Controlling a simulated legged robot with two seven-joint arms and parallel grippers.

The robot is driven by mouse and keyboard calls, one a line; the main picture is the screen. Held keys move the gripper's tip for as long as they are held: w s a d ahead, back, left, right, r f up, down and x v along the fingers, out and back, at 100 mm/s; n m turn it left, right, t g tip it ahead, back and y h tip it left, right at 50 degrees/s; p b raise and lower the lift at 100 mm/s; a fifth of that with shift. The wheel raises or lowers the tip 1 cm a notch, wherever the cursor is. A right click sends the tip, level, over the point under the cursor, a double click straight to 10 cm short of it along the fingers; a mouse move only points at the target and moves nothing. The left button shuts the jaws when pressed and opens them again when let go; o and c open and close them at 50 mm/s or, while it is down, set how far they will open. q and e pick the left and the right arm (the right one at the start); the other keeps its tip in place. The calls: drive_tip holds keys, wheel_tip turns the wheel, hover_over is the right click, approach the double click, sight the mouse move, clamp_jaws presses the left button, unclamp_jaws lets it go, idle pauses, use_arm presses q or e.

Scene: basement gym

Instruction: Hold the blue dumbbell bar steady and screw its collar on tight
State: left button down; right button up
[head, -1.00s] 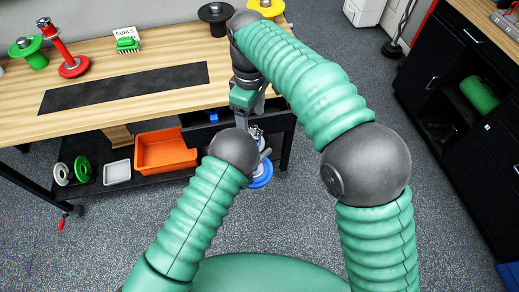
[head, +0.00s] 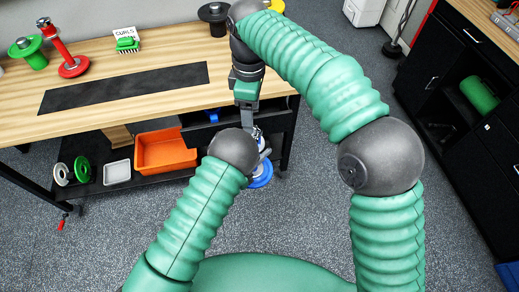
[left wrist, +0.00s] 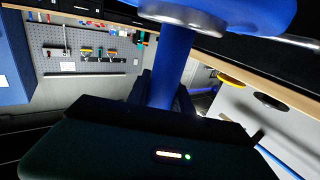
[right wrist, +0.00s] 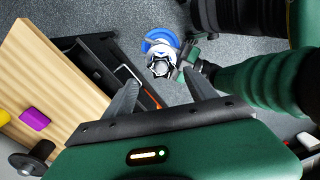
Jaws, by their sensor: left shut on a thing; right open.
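The blue dumbbell bar (left wrist: 173,68) stands between the fingers of my left gripper (left wrist: 165,100), which is shut on it. Its blue plate (left wrist: 225,8) fills the top of the left wrist view. In the head view a blue plate (head: 261,177) shows beside my left gripper (head: 264,153), off the bench's front edge. The silver collar (right wrist: 160,62) shows end-on over the blue plate (right wrist: 159,41) in the right wrist view. How tight it sits cannot be told. My right gripper (right wrist: 161,93) is open and empty, above and apart from the collar, which lies between its fingertips in that view.
The wooden bench (head: 120,88) stands ahead with a black mat (head: 125,87). Green (head: 28,52) and red (head: 66,58) dumbbells stand at its left. An open drawer (head: 230,127) lies close to both grippers. An orange bin (head: 165,152) sits on the lower shelf.

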wheel_tip(320, 180, down, 7)
drive_tip(key=shift+r, duration=0.15)
drive_tip(key=shift+c, duration=0.3)
clamp_jaws()
drive_tip(key=m, duration=1)
drive_tip(key=shift+m, duration=0.4)
drive_tip(key=shift+o, duration=1.1)
unclamp_jaws()
